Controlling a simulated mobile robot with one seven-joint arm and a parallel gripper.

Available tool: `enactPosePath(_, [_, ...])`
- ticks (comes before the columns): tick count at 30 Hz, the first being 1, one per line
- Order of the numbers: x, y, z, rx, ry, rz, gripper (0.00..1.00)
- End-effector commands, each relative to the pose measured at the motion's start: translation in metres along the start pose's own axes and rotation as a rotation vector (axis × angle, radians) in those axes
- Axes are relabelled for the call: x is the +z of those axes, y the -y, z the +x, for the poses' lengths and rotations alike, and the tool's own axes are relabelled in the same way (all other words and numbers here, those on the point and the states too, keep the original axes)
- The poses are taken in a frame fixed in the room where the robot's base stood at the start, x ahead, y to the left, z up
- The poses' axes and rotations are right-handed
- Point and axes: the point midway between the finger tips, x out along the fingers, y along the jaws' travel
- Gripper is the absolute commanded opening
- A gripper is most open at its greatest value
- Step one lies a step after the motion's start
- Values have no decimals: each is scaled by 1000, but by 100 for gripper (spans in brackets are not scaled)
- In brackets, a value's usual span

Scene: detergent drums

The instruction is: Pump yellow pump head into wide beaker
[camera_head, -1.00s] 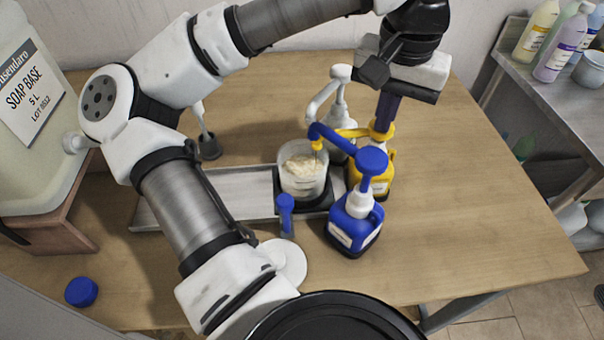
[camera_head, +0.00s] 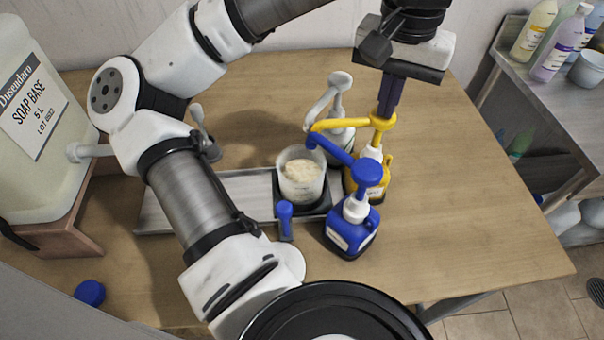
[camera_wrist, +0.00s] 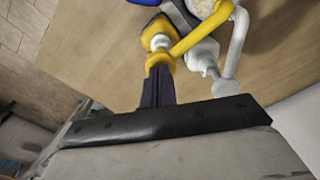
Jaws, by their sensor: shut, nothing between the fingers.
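The yellow pump head (camera_head: 383,121) sits raised on its yellow drum (camera_head: 378,188), with the white neck showing below it. Its spout points left, its tip near the back rim of the wide beaker (camera_head: 301,188) in the picture; I cannot tell whether it is over the opening. The clear beaker holds pale, lumpy stuff and stands on a black pad. My gripper (camera_head: 387,108) is shut and empty, pointing down with its fingertips at the top of the yellow head. The wrist view shows the fingers (camera_wrist: 158,90) against the yellow head (camera_wrist: 160,62).
A blue pump drum (camera_head: 351,237) stands in front of the yellow one, its spout also reaching the beaker. A white pump (camera_head: 340,98) stands behind. The table's right side is clear.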

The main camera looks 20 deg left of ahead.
Motion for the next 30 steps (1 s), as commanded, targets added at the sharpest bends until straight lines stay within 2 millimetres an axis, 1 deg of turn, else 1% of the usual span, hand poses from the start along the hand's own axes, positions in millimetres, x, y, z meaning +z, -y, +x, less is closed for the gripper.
enactPosePath(11, [0,0,2,-1,-1,-1,0])
enactPosePath(20, [0,0,21,0,1,-1,0])
enactPosePath(30, [0,1,46,4,4,-2,0])
